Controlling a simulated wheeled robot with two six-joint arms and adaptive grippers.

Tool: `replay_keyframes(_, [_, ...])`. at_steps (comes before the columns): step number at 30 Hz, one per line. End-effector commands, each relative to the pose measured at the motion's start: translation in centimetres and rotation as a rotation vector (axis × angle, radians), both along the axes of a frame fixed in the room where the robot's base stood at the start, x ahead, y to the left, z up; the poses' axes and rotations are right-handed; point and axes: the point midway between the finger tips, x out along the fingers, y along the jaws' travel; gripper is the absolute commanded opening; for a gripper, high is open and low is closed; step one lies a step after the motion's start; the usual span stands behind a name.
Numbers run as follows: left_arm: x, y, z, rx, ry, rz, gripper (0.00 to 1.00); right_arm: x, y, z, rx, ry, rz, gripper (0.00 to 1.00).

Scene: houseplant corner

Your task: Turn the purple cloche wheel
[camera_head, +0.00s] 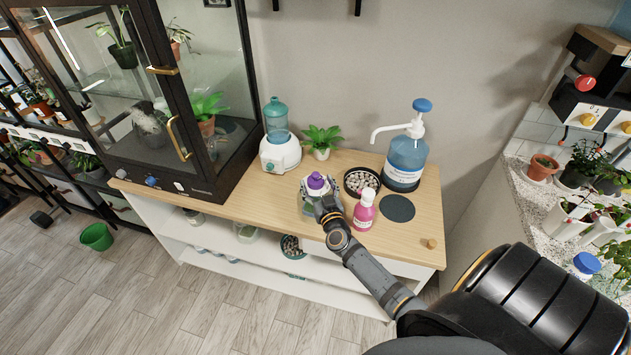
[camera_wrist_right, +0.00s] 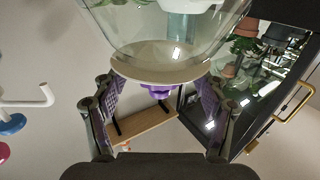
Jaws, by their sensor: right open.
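The purple cloche wheel (camera_head: 315,181) sits on top of a small clear cloche (camera_head: 305,206) on the wooden counter. In the wrist view the wheel (camera_wrist_right: 154,88) shows beneath a pale round lid (camera_wrist_right: 160,69) and the cloche's clear dome (camera_wrist_right: 165,25), so the picture looks inverted. My right gripper (camera_head: 325,203) reaches in from the front and covers part of the cloche. In the wrist view its fingers (camera_wrist_right: 160,92) are open, one on each side of the wheel. I cannot tell whether they touch it. My left gripper is not in view.
A pink bottle (camera_head: 364,211) stands close to the right of my gripper. A bowl of pebbles (camera_head: 361,181), a dark round mat (camera_head: 398,208) and a blue pump bottle (camera_head: 406,162) are further right. A small plant (camera_head: 321,141) and a teal-and-white device (camera_head: 279,150) stand behind.

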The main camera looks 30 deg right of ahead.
Motion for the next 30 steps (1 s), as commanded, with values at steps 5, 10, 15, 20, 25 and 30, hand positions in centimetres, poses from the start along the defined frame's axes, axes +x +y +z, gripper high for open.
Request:
replay_keyframes(5, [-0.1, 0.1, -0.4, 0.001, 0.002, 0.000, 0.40, 1.7, -0.6, -0.1, -0.001, 0.000, -0.001, 0.73])
replay_keyframes(10, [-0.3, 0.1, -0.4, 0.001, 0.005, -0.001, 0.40, 2.0, -0.6, 0.0, 0.000, 0.000, 0.000, 0.73])
replay_keyframes(15, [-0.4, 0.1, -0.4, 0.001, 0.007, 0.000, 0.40, 1.9, -0.6, 0.0, 0.000, 0.000, 0.000, 0.66])
replay_keyframes(20, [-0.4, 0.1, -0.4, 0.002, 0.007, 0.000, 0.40, 1.9, -0.6, 0.0, 0.000, 0.001, 0.000, 0.44])
replay_keyframes(25, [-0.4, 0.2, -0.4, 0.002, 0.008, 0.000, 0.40, 1.9, -0.6, -0.1, 0.000, 0.001, 0.000, 0.21])
replay_keyframes(30, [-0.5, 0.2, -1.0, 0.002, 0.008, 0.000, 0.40, 1.9, -0.7, -0.3, -0.002, -0.001, 0.028, 0.17])
